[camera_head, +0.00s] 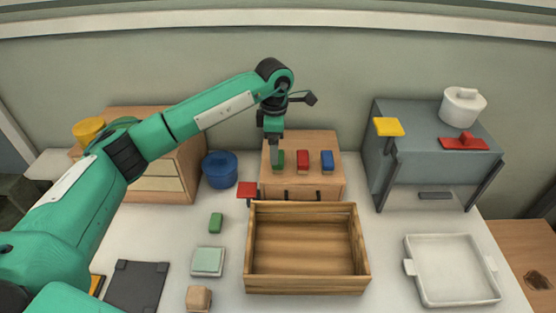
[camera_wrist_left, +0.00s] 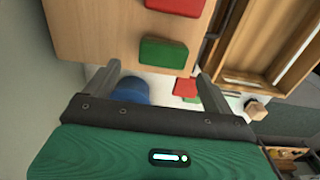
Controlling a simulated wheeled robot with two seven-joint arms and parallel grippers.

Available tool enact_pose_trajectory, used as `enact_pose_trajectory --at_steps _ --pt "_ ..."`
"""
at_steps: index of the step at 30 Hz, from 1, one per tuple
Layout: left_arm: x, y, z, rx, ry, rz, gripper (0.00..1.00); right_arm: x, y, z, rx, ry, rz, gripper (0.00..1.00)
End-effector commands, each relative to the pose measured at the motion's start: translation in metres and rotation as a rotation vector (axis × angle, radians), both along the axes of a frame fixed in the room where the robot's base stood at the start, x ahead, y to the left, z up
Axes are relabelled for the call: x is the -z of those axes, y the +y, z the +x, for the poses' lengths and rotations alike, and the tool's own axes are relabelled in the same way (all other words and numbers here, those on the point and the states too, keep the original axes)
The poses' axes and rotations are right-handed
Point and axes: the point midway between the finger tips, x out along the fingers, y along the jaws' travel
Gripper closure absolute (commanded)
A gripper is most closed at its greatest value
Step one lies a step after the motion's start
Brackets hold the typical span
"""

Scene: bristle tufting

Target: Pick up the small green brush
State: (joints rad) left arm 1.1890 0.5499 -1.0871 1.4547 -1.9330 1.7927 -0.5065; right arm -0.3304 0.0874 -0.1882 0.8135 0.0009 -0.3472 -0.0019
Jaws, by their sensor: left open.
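A small green block-shaped piece, which looks like the green brush (camera_head: 279,160), lies on top of a light wooden box at the back centre, left of a red one (camera_head: 302,161) and a blue one (camera_head: 327,161). My left gripper (camera_head: 275,158) points down right at the green piece and partly covers it. In the left wrist view the green brush (camera_wrist_left: 163,52) lies just beyond the fingertips of my open, empty gripper (camera_wrist_left: 158,74), with the red one (camera_wrist_left: 177,5) past it. Whether the fingers straddle it is unclear. My right gripper is not in view.
The wooden box (camera_head: 310,185) stands behind an open wooden crate (camera_head: 361,262). A blue pot (camera_head: 219,169) and a raised red square (camera_head: 246,189) are close by. Another green block (camera_head: 216,222) lies on the table. A grey cabinet (camera_head: 425,150) and white tray (camera_head: 452,285) are at right.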

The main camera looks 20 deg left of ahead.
Motion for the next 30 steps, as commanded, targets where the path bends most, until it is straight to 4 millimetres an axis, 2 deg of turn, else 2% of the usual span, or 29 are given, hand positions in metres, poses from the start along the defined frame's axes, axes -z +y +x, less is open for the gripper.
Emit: enact_pose_trajectory --at_steps 10,19,20,27,30 --pt "0.043 -0.003 -0.003 -0.002 0.002 0.000 0.13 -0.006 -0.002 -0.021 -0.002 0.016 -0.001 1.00" --pt "0.051 -0.003 -0.002 0.000 0.000 0.001 0.13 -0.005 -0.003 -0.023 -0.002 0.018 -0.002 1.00" --pt "0.051 -0.003 -0.002 0.000 0.000 0.001 0.15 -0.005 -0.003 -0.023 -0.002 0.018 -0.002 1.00" --pt "0.050 -0.003 -0.002 0.000 0.000 0.001 0.61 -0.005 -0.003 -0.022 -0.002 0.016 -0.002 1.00" --pt "0.050 -0.003 -0.002 0.000 0.000 0.000 0.61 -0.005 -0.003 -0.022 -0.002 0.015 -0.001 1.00"
